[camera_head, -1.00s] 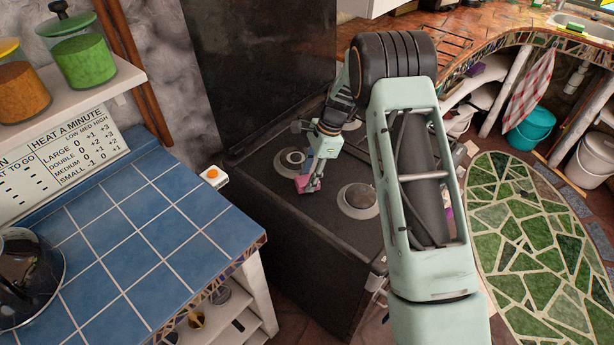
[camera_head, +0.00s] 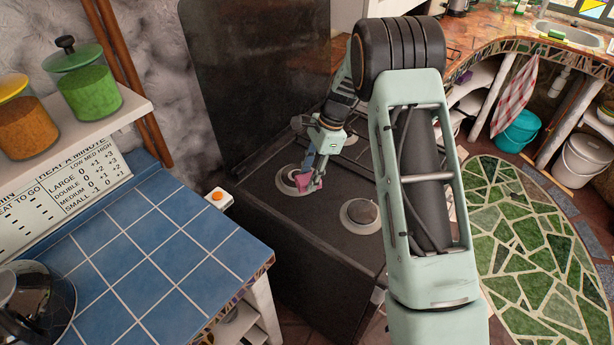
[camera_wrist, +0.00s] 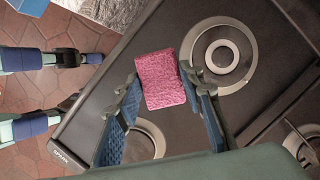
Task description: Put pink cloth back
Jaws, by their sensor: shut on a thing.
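The pink cloth (camera_head: 308,181) is a small folded-looking pad over the black stove top (camera_head: 318,205), beside the left burner in the head view. In the wrist view, the cloth (camera_wrist: 160,80) shows its textured pink face between the two blue-padded fingers of my gripper (camera_wrist: 158,88). Both fingers press on its sides, so the gripper is shut on it. I cannot tell how high the cloth is above the surface.
A blue-tiled counter (camera_head: 150,255) with a small white box with an orange button (camera_head: 219,198) stands left of the stove. A shelf (camera_head: 80,135) holds two jars. A dark panel (camera_head: 262,75) rises behind the stove. A green mosaic floor patch (camera_head: 525,235) lies right.

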